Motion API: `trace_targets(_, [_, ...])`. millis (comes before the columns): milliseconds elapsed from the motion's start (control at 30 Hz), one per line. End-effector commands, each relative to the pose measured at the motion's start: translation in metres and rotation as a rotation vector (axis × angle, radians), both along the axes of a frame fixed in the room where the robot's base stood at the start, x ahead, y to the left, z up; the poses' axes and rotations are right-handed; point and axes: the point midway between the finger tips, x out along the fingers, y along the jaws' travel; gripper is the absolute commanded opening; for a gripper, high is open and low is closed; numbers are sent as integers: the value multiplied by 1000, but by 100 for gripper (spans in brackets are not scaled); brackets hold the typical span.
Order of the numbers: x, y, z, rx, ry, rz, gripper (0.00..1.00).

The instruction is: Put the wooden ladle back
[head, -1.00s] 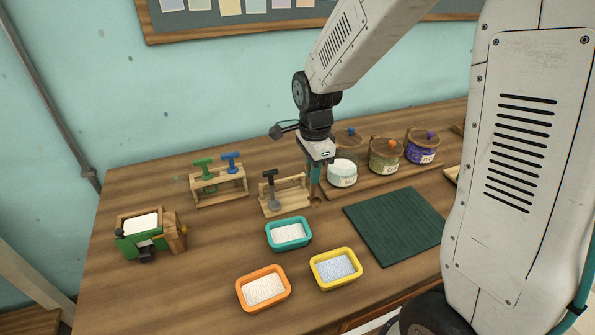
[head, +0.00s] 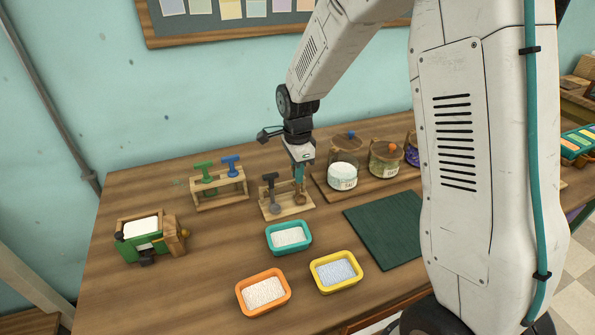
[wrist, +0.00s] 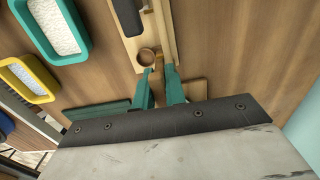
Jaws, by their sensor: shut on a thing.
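The wooden ladle (head: 300,198) hangs upright from my gripper (head: 299,172), its round bowl low and its handle between the teal fingers. In the wrist view its bowl (wrist: 146,57) shows just beyond the fingertips (wrist: 160,78), which are shut on the handle. The ladle is at the right end of a small wooden rack (head: 272,212), which holds a dark grey tool (head: 270,185) at its left side. I cannot tell whether the ladle touches the rack; my fingers hide part of the handle.
Lidded jars (head: 343,172) stand on a board close right of my gripper. A second rack (head: 220,193) with green and blue tools is left. A teal tray (head: 289,237), yellow tray (head: 336,271), orange tray (head: 263,293) and green mat (head: 385,230) lie in front.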

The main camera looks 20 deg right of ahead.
Motion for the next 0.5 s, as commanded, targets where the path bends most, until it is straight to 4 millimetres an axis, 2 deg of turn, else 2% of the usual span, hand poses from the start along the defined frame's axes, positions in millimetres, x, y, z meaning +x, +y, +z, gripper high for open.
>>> trace_targets(100, [0,0,-4,0,1,0,0])
trace_targets(133, [0,0,-3,0,1,0,21])
trace_targets(200, [0,0,-3,0,1,0,34])
trace_targets(500, [0,0,-1,0,0,0,34])
